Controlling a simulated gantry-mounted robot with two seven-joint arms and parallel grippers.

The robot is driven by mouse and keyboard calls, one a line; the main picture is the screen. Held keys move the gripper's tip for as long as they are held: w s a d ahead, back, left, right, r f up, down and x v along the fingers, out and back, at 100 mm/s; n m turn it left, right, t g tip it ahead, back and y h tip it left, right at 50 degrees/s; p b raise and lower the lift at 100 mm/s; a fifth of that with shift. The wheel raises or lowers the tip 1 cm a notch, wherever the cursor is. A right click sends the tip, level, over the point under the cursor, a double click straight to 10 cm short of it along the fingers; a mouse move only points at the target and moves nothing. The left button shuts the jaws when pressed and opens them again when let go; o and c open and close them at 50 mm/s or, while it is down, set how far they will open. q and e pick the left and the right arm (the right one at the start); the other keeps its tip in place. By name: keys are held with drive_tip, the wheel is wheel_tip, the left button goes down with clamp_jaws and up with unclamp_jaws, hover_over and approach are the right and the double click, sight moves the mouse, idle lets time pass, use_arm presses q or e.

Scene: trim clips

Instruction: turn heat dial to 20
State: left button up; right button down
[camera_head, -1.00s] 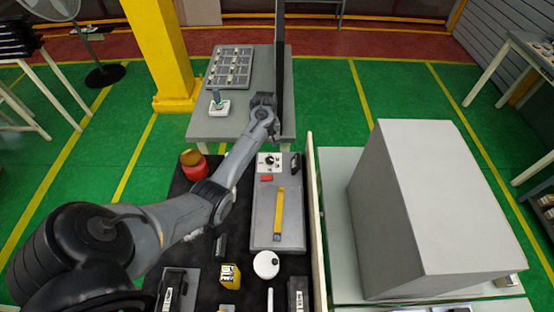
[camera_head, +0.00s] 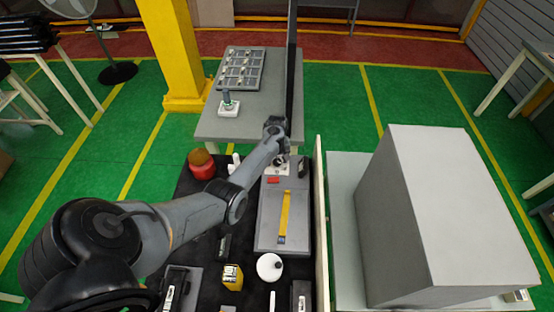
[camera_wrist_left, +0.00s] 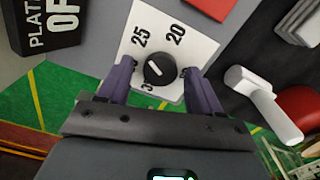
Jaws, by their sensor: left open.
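The heat dial (camera_wrist_left: 159,69) is a round black knob with a short white mark, on a white plate (camera_wrist_left: 145,25) printed with 25 and 20. Another number near the lower edge is partly covered. The mark slants up and left, roughly toward the 25 side. My left gripper (camera_wrist_left: 160,66) is open, with one purple finger on each side of the knob; I cannot tell whether they touch it. In the head view my left gripper (camera_head: 281,158) is over the white plate (camera_head: 277,171), hiding much of the dial. My right gripper is not in view.
A black block (camera_wrist_left: 48,25) lettered PLAT and OF stands beside the plate. A red piece (camera_head: 273,180) and a yellow bar (camera_head: 285,215) lie on the grey panel (camera_head: 265,225). A red jar (camera_head: 202,165) and white bottle (camera_wrist_left: 262,100) stand left of it.

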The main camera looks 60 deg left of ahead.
use_arm(q)
drive_tip(key=c, duration=1)
drive_tip(key=shift+c, duration=0.2)
drive_tip(key=shift+r+m+p, duration=0.1)
drive_tip(key=shift+m+p, duration=0.7)
drive_tip(key=shift+m, duration=0.4)
drive_tip(key=m+p, duration=0.1)
drive_tip(key=m, duration=0.1)
drive_tip(key=shift+w+m, duration=0.1)
drive_tip(key=shift+m, duration=0.2)
drive_tip(key=m+p, duration=0.1)
drive_tip(key=m, duration=0.2)
drive_tip(key=shift+m, duration=0.3)
drive_tip(key=shift+d+m+p, duration=0.1)
drive_tip(key=shift+m+p, duration=0.2)
drive_tip(key=shift+m, duration=1.3)
